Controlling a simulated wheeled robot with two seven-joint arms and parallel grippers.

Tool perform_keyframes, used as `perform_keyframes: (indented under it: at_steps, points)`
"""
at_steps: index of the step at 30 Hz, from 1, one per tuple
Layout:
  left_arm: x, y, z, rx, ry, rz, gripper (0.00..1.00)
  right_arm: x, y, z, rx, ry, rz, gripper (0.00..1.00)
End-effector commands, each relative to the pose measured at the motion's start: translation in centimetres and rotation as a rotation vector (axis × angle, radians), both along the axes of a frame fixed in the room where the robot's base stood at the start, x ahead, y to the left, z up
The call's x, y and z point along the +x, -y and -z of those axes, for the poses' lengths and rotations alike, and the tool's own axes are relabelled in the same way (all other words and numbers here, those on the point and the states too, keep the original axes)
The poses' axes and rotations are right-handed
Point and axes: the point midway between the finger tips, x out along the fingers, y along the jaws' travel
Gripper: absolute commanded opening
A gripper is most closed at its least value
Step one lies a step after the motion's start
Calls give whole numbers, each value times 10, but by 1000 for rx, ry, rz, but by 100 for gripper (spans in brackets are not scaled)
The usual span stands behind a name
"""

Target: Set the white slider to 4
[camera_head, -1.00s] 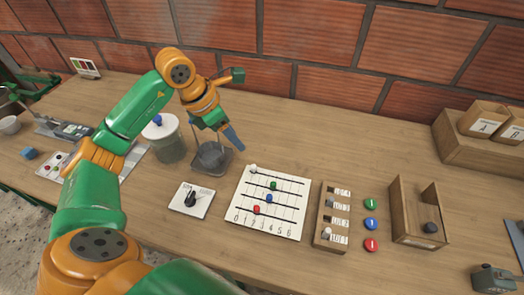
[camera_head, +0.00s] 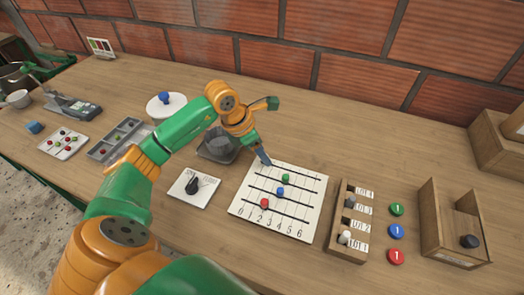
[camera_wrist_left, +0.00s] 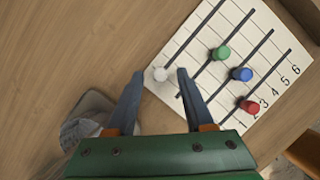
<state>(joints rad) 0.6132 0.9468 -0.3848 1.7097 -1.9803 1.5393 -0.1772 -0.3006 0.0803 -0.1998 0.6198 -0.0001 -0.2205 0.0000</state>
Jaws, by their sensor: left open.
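The white slider board (camera_head: 303,222) lies on the table, with several black tracks and numbers from 0 to 6 along its near edge. The white slider (camera_wrist_left: 160,74) is at the 0 end of the farthest track. In the head view it is hidden behind my left gripper (camera_head: 265,161). My left gripper is open, pointing down at that corner, with its two fingertips on either side of the white slider in the wrist view. I cannot tell whether they touch it. The green slider (camera_head: 285,179), blue slider (camera_head: 280,192) and red slider (camera_head: 264,203) sit on the other tracks.
A dial plate (camera_head: 193,188) lies left of the board, and a dark tray with a grey container (camera_head: 219,146) behind it. A wooden lot rack (camera_head: 348,222), coloured discs (camera_head: 397,230) and an open wooden box (camera_head: 452,222) stand to the right. Bare table lies behind the board.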

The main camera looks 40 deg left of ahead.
Motion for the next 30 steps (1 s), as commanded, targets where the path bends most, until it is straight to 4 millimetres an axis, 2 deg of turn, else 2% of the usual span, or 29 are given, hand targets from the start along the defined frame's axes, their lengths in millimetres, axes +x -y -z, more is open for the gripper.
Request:
perform_keyframes:
  at_steps: [7,8,12,13,14,30]
  points:
    - [1,1,4,0,0,1,53,0,0,0,0,0,0,0]
    - [1,1,4,0,0,1,50,0,0,0,0,0,0,0]
    - [1,1,4,0,0,1,12,0,0,0,0,1,0,0]
    - [1,1,4,0,0,1,4,0,0,0,0,1,0,0]
    - [1,1,4,0,0,1,0,0,0,0,0,1,0,0]
    - [1,1,3,1,2,1,0,0,0,0,0,1,0,0]
